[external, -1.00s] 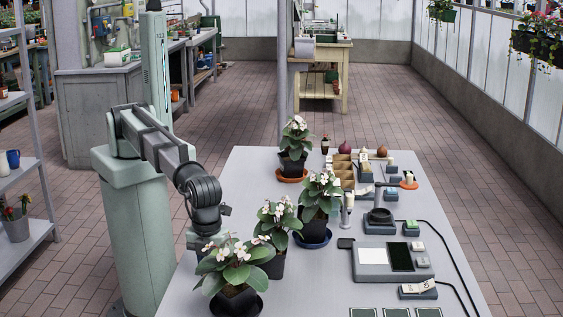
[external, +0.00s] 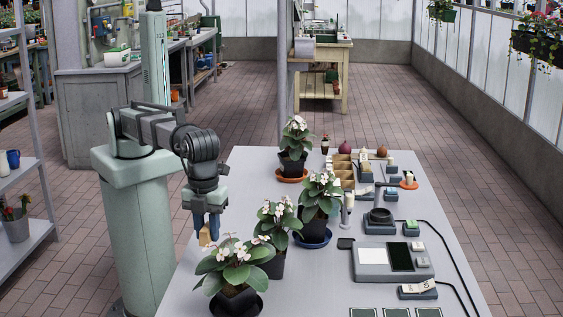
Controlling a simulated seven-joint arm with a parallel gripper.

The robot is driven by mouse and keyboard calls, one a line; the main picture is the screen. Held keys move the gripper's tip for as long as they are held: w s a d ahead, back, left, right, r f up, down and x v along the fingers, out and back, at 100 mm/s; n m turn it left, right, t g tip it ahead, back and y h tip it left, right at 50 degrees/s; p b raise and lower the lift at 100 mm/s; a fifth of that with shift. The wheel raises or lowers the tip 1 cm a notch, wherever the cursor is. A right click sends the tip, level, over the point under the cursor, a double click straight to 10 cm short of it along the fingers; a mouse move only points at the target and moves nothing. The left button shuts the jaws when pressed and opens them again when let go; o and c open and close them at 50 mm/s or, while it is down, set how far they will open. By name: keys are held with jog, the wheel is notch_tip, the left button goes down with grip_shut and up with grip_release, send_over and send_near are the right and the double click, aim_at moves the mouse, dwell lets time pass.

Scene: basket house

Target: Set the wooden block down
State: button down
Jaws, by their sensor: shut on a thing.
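The wooden block (external: 206,236) is a small tan piece held at the lower end of my gripper (external: 206,228). My gripper points down over the left edge of the grey table (external: 262,177), behind the nearest potted plant, and its blue fingers are shut on the block. The leaves of that plant come close to the block in the picture. I cannot tell whether the block touches the table.
Potted plants with white flowers stand close to the right and in front: a near one (external: 238,268), a second (external: 277,225), a third (external: 320,195) and a far one (external: 296,142). A grey device (external: 372,268) lies at the right. The table's back-left part is clear.

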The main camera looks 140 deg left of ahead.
notch_tip(320, 180, up, 4)
jog(key=shift+r, duration=0.15)
jog(key=shift+w+a+r, duration=0.25)
jog(key=shift+w+a, duration=0.05)
jog(key=shift+w, duration=0.35)
jog(key=w+a, duration=0.7)
jog(key=w, duration=0.4)
jog(key=n, duration=0.2)
send_over(327, 294)
notch_tip(327, 294, down, 4)
jog(key=shift+f, duration=5.65)
jog(key=shift+f, duration=0.15)
jog(key=c, duration=0.9)
grip_release()
